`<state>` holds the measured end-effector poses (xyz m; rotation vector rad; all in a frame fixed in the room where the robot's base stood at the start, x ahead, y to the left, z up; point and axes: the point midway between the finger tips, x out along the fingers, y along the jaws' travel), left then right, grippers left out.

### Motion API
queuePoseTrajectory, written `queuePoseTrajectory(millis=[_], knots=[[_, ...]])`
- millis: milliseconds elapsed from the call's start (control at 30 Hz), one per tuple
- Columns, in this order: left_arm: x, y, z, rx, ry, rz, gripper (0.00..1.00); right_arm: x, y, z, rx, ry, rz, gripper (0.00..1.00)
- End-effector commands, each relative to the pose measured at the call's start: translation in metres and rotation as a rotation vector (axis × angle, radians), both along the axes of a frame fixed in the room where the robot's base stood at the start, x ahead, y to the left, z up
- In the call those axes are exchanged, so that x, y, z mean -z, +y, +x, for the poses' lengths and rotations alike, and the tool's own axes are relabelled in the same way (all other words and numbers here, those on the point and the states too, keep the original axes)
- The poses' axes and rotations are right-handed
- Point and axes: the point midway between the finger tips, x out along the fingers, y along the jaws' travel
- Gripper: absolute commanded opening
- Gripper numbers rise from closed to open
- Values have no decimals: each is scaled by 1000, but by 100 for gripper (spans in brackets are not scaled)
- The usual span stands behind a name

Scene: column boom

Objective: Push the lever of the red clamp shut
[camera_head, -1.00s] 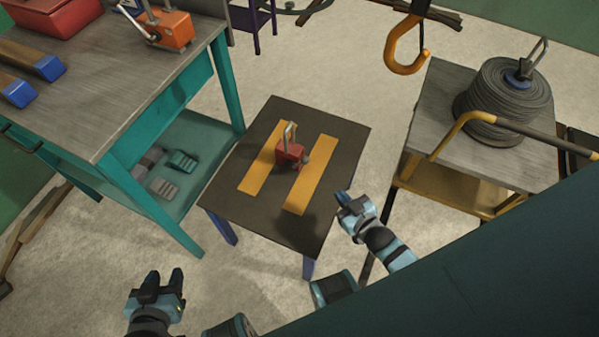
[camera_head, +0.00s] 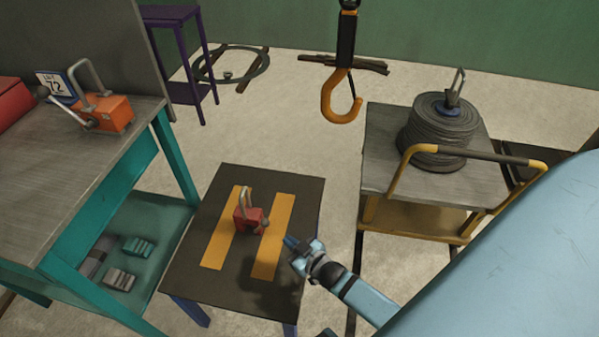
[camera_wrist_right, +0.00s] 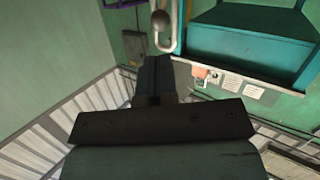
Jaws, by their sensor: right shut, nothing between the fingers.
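The red clamp (camera_head: 246,221) stands on a small dark table (camera_head: 190,272) between and partly over two yellow strips. A bent metal bar rises upright from it, and a dark round knob sits at its right side. My left gripper is out of view.
An orange clamp (camera_head: 107,114) stands on the teal bench (camera_head: 60,190) at left. An orange hook (camera_head: 341,100) hangs at the back. A yellow-framed cart (camera_head: 378,160) with a cable coil (camera_head: 438,132) stands right. Open floor lies behind the small table.

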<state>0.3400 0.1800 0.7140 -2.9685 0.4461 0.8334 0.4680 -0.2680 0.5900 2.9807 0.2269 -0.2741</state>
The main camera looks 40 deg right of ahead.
Motion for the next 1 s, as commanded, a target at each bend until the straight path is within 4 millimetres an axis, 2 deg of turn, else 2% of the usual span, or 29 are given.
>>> queuePoseTrajectory(millis=[33,200,400,1000], knots=[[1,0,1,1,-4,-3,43,4,2,13,0,-2,0,0],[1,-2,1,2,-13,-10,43,10,6,45,0,-1,0,0],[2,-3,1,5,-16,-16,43,14,9,68,0,-1,0,0],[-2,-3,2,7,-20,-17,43,13,9,74,0,5,-5,0]])
